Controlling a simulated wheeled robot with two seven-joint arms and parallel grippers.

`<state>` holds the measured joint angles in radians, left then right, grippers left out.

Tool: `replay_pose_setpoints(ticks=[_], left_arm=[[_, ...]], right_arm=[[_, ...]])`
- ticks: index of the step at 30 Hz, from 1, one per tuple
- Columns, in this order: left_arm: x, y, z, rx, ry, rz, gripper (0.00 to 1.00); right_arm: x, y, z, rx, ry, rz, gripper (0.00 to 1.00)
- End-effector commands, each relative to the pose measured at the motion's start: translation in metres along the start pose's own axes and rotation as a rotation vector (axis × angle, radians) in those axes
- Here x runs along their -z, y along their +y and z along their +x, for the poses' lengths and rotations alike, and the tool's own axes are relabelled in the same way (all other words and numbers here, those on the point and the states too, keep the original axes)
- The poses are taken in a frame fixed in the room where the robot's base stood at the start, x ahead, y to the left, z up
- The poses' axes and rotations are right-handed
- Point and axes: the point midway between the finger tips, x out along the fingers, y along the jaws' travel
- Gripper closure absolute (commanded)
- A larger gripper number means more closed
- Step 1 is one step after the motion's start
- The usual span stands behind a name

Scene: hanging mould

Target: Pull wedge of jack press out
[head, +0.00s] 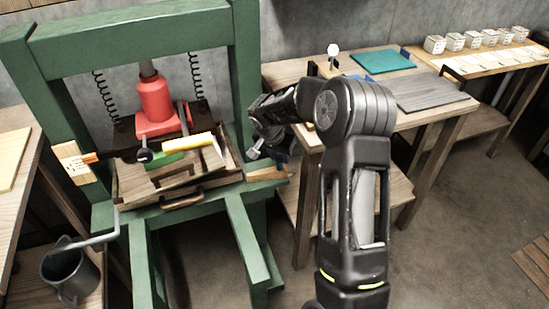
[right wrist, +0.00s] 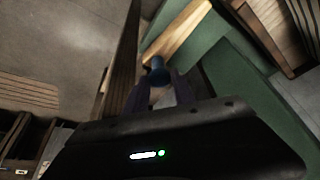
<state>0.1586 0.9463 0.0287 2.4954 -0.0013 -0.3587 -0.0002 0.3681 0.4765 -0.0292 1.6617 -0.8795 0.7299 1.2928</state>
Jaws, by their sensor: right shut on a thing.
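The jack press has a green frame (head: 130,30) with a red jack (head: 155,103) in its middle. A light wooden wedge (head: 268,173) lies at the press's right side. In the right wrist view the wedge (right wrist: 185,32) lies beside the green frame, with a dark blue knob (right wrist: 156,72) at its near end. My right gripper (head: 272,150) is at that end; in the right wrist view its fingers (right wrist: 160,92) are closed at the knob. How deep the wedge sits in the press is hard to tell. My left gripper is not in view.
Another pale wooden piece (head: 75,163) sits at the press's left side. A tray with a handle (head: 182,199) holds wooden, yellow and green pieces. A workbench (head: 425,118) stands to the right, its leg close to my right arm. A grey can (head: 70,275) stands lower left.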

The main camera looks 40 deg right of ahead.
Motion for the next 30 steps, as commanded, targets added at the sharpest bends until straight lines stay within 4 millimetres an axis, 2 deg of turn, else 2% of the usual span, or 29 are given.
replay_pose_setpoints(ticks=[2, 3, 9, 20, 23, 30], left_arm=[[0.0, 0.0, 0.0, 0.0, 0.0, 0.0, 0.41], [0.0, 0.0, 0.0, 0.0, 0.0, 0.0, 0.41], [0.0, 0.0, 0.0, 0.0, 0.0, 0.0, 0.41], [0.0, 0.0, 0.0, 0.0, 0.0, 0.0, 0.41], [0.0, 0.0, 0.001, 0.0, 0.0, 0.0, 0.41], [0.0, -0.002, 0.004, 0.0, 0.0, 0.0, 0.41]], right_arm=[[0.004, 0.004, 0.0, -0.007, 0.006, 0.003, 1.0], [0.004, 0.004, 0.0, -0.007, 0.006, 0.003, 0.66], [0.003, 0.003, 0.0, -0.006, 0.004, 0.003, 0.5], [0.002, 0.001, -0.004, -0.003, 0.004, 0.001, 0.49], [0.003, 0.001, -0.014, -0.001, 0.005, 0.002, 0.49], [0.003, 0.001, -0.053, 0.0, 0.006, 0.003, 0.49]])
